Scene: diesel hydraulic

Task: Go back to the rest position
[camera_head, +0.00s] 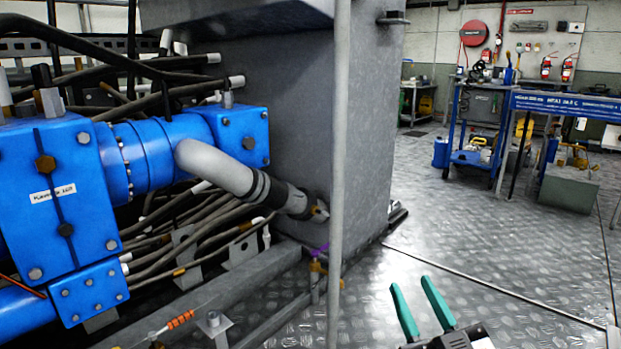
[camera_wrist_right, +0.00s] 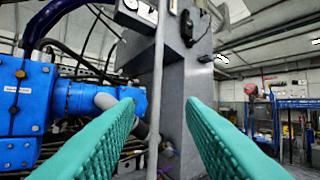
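My right gripper (camera_head: 421,305) shows at the bottom of the head view, with two green fingers spread apart and nothing between them. It is over the metal floor, to the right of the thin vertical grey pole. In the right wrist view the two green fingers (camera_wrist_right: 160,135) are wide apart, with the pole and grey cabinet seen beyond the gap. The fingers touch nothing that I can see. My left gripper is in neither view.
Blue hydraulic machinery (camera_head: 160,155) with hoses fills the left, beside a large grey cabinet (camera_head: 295,110). The vertical pole (camera_head: 340,180) stands close in front. A blue workbench (camera_head: 565,103) and a blue trolley (camera_head: 470,158) are at the back right. The checkered floor (camera_head: 480,240) between is clear.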

